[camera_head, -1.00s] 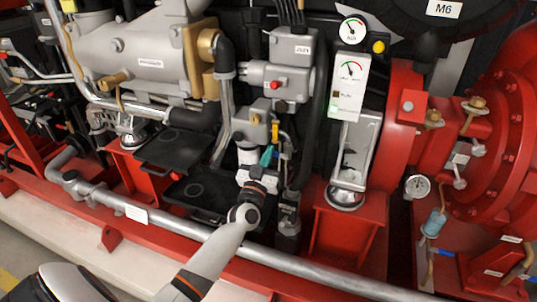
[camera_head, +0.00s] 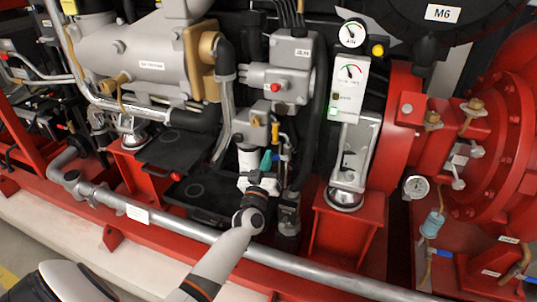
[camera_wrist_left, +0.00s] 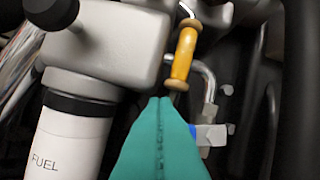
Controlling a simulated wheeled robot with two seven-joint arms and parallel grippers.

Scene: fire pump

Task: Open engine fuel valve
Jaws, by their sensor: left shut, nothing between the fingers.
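The white fuel filter (camera_wrist_left: 72,135), labelled FUEL, hangs under a grey housing (camera_wrist_left: 105,48) in the left wrist view. A yellow handle (camera_wrist_left: 181,58) on a metal rod is right of the housing. A bent silver pipe with a blue-marked fitting (camera_wrist_left: 207,136) is lower right of it. My left gripper (camera_wrist_left: 160,101) has teal fingers, shut together and empty. Its tips are just below the handle's lower end in the picture; whether they touch is unclear. In the head view, the left gripper (camera_head: 266,157) is right of the white filter (camera_head: 247,160). My right gripper is not in view.
A dark hose (camera_wrist_left: 300,90) is right of the gripper. A gauge panel (camera_head: 348,88) and red pump housing (camera_head: 497,140) are further right. Black trays (camera_head: 180,150) lie left of the filter.

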